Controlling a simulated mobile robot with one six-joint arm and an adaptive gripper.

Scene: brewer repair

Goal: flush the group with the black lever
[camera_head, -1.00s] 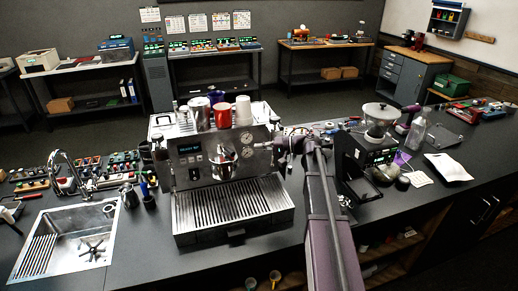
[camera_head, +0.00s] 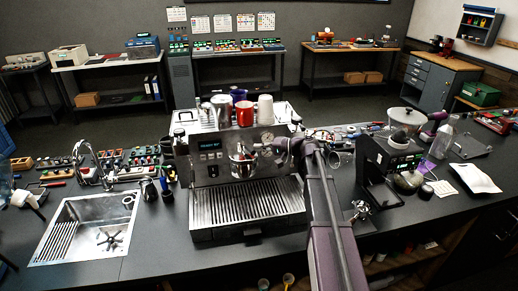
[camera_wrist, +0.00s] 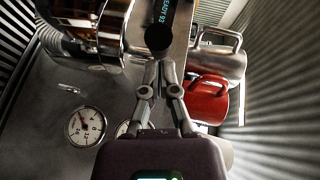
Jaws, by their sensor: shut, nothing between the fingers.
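The espresso machine (camera_head: 245,205) stands on the dark counter, with its round chrome group (camera_head: 241,162) at the front. In the wrist view a black round knob (camera_wrist: 157,39), which looks like the end of the black lever, is straight ahead of the fingertips beside the lit display (camera_wrist: 163,10). My gripper (camera_wrist: 158,68) is shut with nothing held. Its tips are just below the knob in the picture; I cannot tell whether they touch it. In the head view my gripper (camera_head: 284,147) is at the right of the machine's front, by the gauges.
A red cup (camera_head: 244,114), steel pitchers and white cups stand on the machine's top. A grinder (camera_head: 390,165) and a loose portafilter (camera_head: 361,209) are to the right of my arm. A sink (camera_head: 88,228) is at the left. A pressure gauge (camera_wrist: 86,127) is close to my gripper.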

